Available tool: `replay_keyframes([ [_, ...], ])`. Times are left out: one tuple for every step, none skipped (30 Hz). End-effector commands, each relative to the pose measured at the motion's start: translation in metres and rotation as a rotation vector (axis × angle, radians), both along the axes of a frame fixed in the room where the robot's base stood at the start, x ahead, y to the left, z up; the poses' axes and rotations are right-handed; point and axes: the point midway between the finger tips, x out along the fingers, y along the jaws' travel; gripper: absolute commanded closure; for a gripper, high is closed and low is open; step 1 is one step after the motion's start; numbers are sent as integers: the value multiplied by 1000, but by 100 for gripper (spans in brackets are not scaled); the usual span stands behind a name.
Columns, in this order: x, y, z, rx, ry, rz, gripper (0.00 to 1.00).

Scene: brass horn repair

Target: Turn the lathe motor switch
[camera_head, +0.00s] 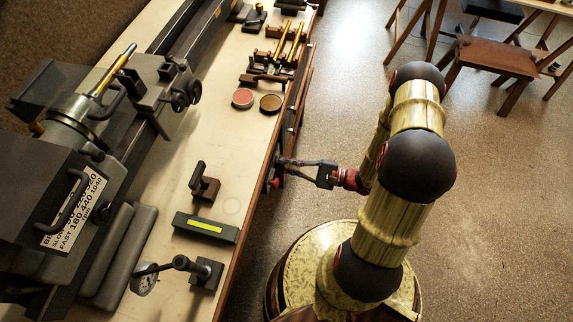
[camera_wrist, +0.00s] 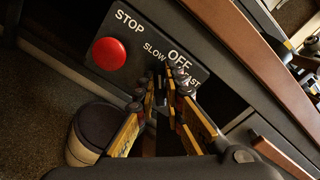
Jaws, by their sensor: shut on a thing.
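My gripper (camera_head: 285,168) reaches left to the front edge of the bench, below the lathe (camera_head: 70,122). In the wrist view my gripper (camera_wrist: 165,82) has its fingertips against a dark control panel (camera_wrist: 136,42), just below the words SLOW, OFF and FAST. The fingers are shut on the motor switch, which is mostly hidden between the tips. Its exact angle cannot be told. A red STOP button (camera_wrist: 109,54) is left of the fingers on the same panel; it also shows in the head view (camera_head: 275,183), at the bench edge.
The bench top (camera_head: 232,150) holds a green box with a yellow strip (camera_head: 206,227), a dial gauge (camera_head: 144,281), two round tins (camera_head: 243,98) and several small tools. A brown stool (camera_head: 497,56) stands at the upper right. The floor right of my arm is clear.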

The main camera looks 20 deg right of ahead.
Motion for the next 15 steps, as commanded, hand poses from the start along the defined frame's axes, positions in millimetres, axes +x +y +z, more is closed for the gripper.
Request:
replay_keyframes([
  [-1,0,-1,-2,-1,0,100],
  [-1,0,-1,-3,-2,0,100],
  [-1,0,-1,-3,-2,0,100],
  [-1,0,-1,-4,-3,0,100],
  [-1,0,-1,-4,-3,0,100],
  [-1,0,-1,-3,-3,1,100],
  [-1,0,-1,-3,-2,0,100],
  [-1,0,-1,-3,-2,0,100],
  [-1,0,-1,-3,-2,0,100],
  [-1,0,-1,-3,-2,0,100],
  [-1,0,-1,-3,-2,0,100],
  [-1,0,-1,-3,-2,0,88],
  [-1,0,-1,-2,-2,1,87],
  [-1,0,-1,-2,-2,1,85],
  [-1,0,-1,-2,-2,1,83],
])
